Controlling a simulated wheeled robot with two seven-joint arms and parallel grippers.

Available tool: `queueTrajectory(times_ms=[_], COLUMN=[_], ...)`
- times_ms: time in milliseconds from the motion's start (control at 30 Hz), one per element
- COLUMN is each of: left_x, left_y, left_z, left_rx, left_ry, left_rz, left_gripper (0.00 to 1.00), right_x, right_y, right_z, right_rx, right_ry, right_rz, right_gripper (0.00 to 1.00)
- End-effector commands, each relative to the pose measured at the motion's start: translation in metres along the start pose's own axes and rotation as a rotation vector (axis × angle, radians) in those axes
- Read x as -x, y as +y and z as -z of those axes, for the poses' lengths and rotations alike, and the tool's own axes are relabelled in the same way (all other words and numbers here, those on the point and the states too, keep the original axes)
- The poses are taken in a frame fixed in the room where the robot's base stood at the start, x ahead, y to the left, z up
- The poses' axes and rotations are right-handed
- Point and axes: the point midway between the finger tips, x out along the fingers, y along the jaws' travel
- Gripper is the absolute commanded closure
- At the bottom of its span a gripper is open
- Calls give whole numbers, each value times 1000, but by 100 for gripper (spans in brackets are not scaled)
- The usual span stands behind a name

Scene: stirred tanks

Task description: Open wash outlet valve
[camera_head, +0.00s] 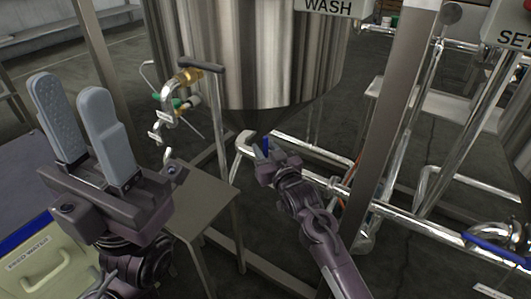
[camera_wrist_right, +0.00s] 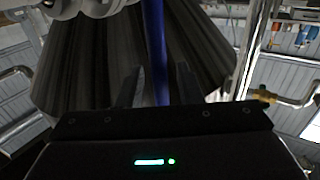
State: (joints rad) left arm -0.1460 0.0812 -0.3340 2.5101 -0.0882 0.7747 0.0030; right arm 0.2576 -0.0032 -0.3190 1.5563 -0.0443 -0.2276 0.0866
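The WASH tank (camera_head: 262,50) is a steel vessel with a cone bottom, under a sign reading WASH (camera_head: 330,6). A blue valve handle (camera_head: 265,144) shows small below the cone, beside the outlet pipe (camera_head: 243,144). My right gripper (camera_head: 264,153) is at this handle. In the right wrist view the blue handle (camera_wrist_right: 155,45) runs down between the two dark fingers of the right gripper (camera_wrist_right: 158,85), which stand apart. Whether a finger touches it, I cannot tell. My left gripper (camera_head: 72,88) is raised at the left, its grey fingers apart and empty, away from the valve.
A small metal table (camera_head: 205,195) stands left of the outlet. A steel post (camera_head: 398,100) and horizontal pipes (camera_head: 400,215) lie to the right. A hose fitting with a brass part (camera_head: 187,76) hangs left of the tank. A FEED WATER box (camera_head: 40,268) is at the lower left.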

Motion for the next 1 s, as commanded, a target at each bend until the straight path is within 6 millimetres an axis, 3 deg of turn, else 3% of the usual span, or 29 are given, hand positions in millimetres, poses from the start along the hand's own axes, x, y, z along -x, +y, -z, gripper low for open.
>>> queueTrajectory(times_ms=[267, 533, 1000], left_x=[-1, -1, -3], left_y=[0, 0, -2], left_z=[0, 0, 0], left_rx=[0, 0, 1], left_ry=[1, 2, -13], left_rz=[-1, -1, 7], left_gripper=[64, 64, 64], right_x=[-2, -2, -3], right_y=[0, 0, -2], right_z=[0, 0, 3], right_rx=[0, 0, 12], right_ry=[-1, -1, -20], right_rz=[0, 0, 1], right_gripper=[68, 100, 100])
